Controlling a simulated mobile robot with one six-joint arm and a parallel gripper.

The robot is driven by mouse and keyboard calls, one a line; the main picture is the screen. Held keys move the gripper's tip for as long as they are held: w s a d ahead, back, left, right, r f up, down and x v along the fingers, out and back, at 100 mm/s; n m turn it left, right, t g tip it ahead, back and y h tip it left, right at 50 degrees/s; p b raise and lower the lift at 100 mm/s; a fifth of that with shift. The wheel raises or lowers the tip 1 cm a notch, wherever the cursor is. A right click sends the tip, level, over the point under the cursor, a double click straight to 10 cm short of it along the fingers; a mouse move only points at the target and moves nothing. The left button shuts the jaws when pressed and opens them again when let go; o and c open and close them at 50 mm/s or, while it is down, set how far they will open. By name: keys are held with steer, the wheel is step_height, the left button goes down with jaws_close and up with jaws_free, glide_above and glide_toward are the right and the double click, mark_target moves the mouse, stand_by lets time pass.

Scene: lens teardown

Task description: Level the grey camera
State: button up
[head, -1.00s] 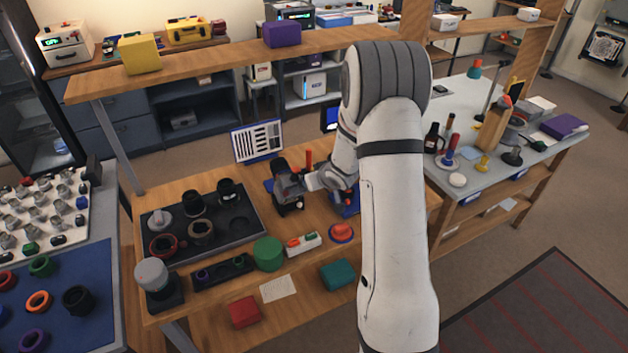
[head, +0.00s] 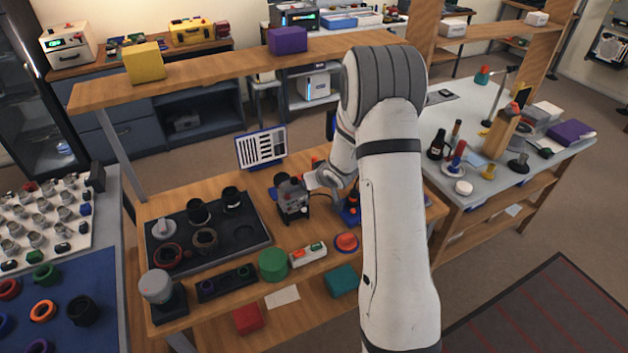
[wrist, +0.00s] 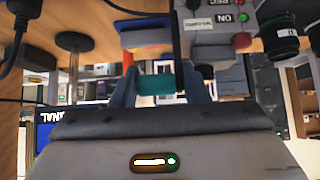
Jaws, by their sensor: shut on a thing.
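The grey camera (head: 291,199) is at the middle of the wooden bench in the head view and looks roughly upright, its boxy face turned to me. My gripper (head: 312,183) is at its right side, shut on it; my arm partly hides the contact. In the wrist view the camera (wrist: 212,22) is at the top, with labels upside down, a red button and a green light. My gripper's fingers (wrist: 163,88) reach up from the bottom, and a teal piece shows between them. I cannot tell whether that piece belongs to the camera.
A dark tray (head: 255,240) with lens parts lies left of the camera. A striped chart (head: 261,149) stands behind.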

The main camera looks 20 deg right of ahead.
steer(key=shift+w+d+r, duration=0.2)
steer(key=shift+w+r, duration=0.15)
steer(key=shift+w, duration=0.1)
steer(key=o, duration=1.2)
steer(key=shift+d+f, duration=0.1)
steer(key=shift+f, duration=0.05)
steer(key=shift+s, duration=0.1)
steer(key=shift+v, duration=3.75)
